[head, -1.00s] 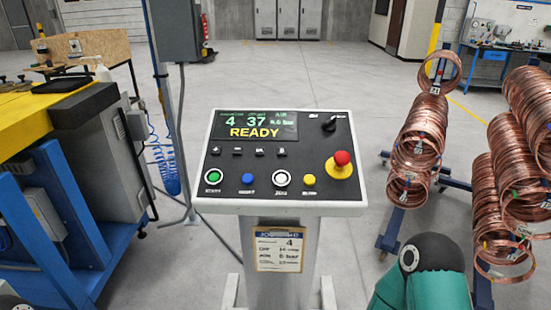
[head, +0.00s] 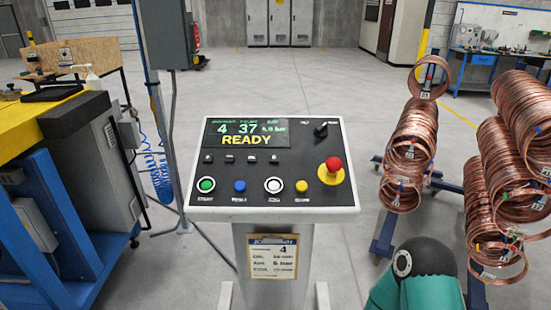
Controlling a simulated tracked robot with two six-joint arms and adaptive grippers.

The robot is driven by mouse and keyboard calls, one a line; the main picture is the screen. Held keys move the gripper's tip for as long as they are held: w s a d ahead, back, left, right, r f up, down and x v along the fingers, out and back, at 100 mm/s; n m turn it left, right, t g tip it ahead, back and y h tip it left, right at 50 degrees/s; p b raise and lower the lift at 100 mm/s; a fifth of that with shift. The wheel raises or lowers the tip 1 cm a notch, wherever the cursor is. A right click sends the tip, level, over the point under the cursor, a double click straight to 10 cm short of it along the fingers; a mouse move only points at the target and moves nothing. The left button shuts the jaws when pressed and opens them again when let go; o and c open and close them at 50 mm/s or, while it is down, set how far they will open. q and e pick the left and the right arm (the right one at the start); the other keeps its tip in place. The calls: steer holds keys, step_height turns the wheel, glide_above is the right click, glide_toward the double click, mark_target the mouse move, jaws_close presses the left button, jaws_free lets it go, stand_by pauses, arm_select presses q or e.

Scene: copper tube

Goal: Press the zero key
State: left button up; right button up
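The control console (head: 350,209) stands upright in the middle of the head view, with a black sloped panel. A row of round buttons runs along its lower part: green, blue, white and yellow. The white button (head: 273,185) has a small blurred label below it that seems to read ZERO. The display (head: 246,133) shows 4, 37 and READY. Neither of my grippers is in view. A teal link of my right arm shows at the bottom right, apart from the panel in the picture.
A red mushroom button (head: 333,165) on a yellow base and a black rotary knob (head: 321,130) sit at the panel's right. Copper coils (head: 411,140) hang on a blue rack to the right. A blue and yellow bench (head: 40,130) stands left. Floor behind the console is clear.

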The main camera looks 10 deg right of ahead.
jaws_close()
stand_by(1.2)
